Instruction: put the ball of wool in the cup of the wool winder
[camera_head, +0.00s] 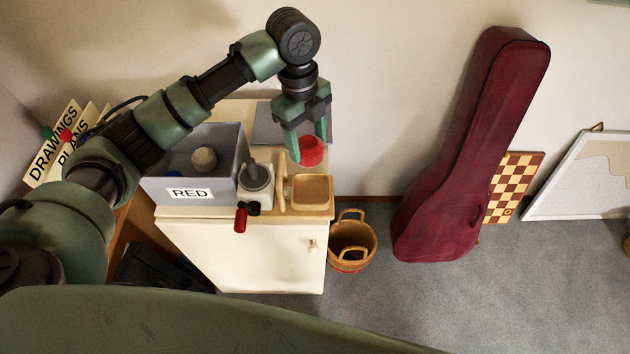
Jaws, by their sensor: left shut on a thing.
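A red ball of wool (312,154) is between the fingers of my left gripper (308,150), which is shut on it above the back right of the white cabinet top. The wool winder seems to be the pale unit with a grey cone (257,177) and a red-handled crank (240,219), at the front of the cabinet. A square wooden cup or tray (312,191) stands just right of it, below the ball in the picture; I cannot tell if it belongs to the winder. It looks empty. My right gripper is out of view.
A grey bin labelled RED (225,189) holds a beige ball (204,159) and a dark ball, left of the winder. The white cabinet (250,255) carries these things. A basket (352,242) and a dark red instrument case (468,150) stand to the right.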

